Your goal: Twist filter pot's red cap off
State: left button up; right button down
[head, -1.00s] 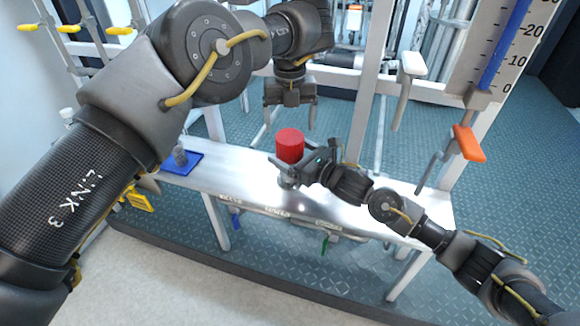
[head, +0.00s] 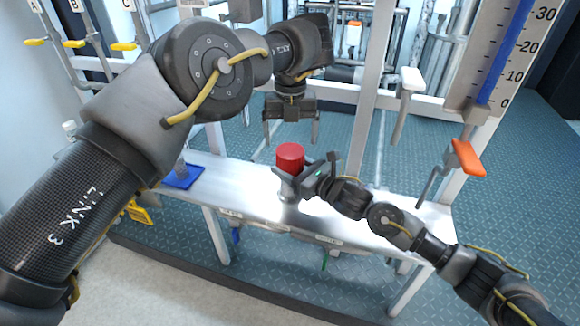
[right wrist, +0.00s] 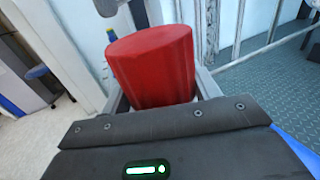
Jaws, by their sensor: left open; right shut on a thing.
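The filter pot stands on the metal bench, with its red cap (head: 290,158) on top and its grey body (head: 288,190) partly hidden behind my right gripper. The red cap also fills the middle of the right wrist view (right wrist: 152,65). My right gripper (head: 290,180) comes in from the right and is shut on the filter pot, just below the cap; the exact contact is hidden. My left gripper (head: 291,140) hangs above the cap, pointing down. Its fingers are spread wide and empty, apart from the cap.
The metal bench (head: 240,190) has free room on both sides of the pot. A blue tray (head: 184,177) with a small grey part lies at its left end. White frame posts, an orange-handled valve (head: 467,157) and a scale board (head: 492,60) stand at the right.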

aim_at(289, 151)
pick_arm(q)
jog(key=m, duration=0.3)
jog(key=r+m, duration=0.1)
jog(key=m, duration=0.3)
jog(key=shift+a+r, duration=0.1)
jog(key=shift+r, duration=0.05)
jog(key=m, duration=0.4)
jog(key=shift+r, duration=0.3)
jog(key=m, duration=0.4)
jog(key=shift+a+r, duration=0.15)
jog(key=shift+r, duration=0.2)
jog(key=shift+f, duration=3.8)
jog(key=shift+c, duration=0.4)
jog(key=c, duration=1.1)
jog(key=shift+o, duration=0.2)
jog(key=n, duration=0.3)
jog(key=shift+s+r+n, duration=0.1)
jog(key=shift+n, duration=0.2)
